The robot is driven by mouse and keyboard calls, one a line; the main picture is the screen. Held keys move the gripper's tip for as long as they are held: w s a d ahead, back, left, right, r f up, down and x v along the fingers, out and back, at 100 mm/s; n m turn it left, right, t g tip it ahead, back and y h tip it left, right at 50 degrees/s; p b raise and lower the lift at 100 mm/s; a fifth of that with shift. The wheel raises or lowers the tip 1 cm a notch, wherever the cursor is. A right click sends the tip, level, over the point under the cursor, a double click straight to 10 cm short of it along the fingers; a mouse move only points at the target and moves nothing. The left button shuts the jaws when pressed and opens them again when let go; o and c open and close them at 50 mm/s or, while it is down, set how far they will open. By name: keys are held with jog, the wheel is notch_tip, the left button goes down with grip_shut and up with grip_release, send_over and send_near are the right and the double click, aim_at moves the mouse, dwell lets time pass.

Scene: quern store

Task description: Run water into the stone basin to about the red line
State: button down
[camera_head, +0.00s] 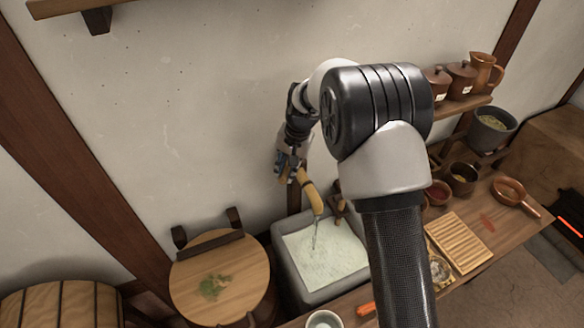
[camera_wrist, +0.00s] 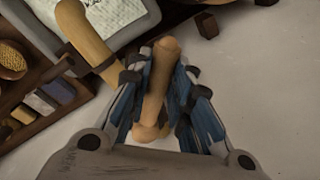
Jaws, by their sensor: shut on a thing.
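The grey stone basin (camera_head: 288,268) stands against the wall, and its rim also shows in the wrist view (camera_wrist: 142,20). A curved wooden spout (camera_head: 312,198) hangs over it, and a thin stream of water (camera_head: 315,236) falls from it. The water (camera_head: 335,258) in the basin looks pale and rippled. I cannot make out a red line. My gripper (camera_head: 287,170) is above and behind the basin. In the wrist view my gripper (camera_wrist: 160,75) is shut around a wooden tap handle (camera_wrist: 158,85), beside the spout (camera_wrist: 84,36).
A round wooden lid (camera_head: 235,295) with green herbs is left of the basin. A slatted board (camera_head: 460,240), bowls and a pan (camera_head: 509,189) lie on the counter to the right. A pale bowl (camera_head: 323,320) stands in front. Jars (camera_head: 461,80) line a shelf.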

jog(key=shift+w+a+m+t+p, duration=0.15)
jog(key=shift+w+a+m+p, duration=0.25)
jog(key=shift+a+m, duration=0.4)
jog(key=shift+w+a+m+t+p, duration=0.1)
jog(key=shift+w+a+m+p, duration=0.3)
jog(key=shift+m, duration=0.65)
jog(key=shift+w+a+m+t+p, duration=0.15)
jog(key=shift+w+a+m+p, duration=0.25)
jog(key=shift+a+m, duration=0.45)
jog(key=shift+d, duration=0.15)
jog(key=c, duration=1.4)
grip_release()
jog(key=shift+s, duration=0.1)
jog(key=shift+c, duration=0.2)
jog(key=shift+r, duration=0.1)
jog(key=v, duration=1.1)
jog(key=shift+r, duration=0.45)
jog(key=shift+s, duration=0.1)
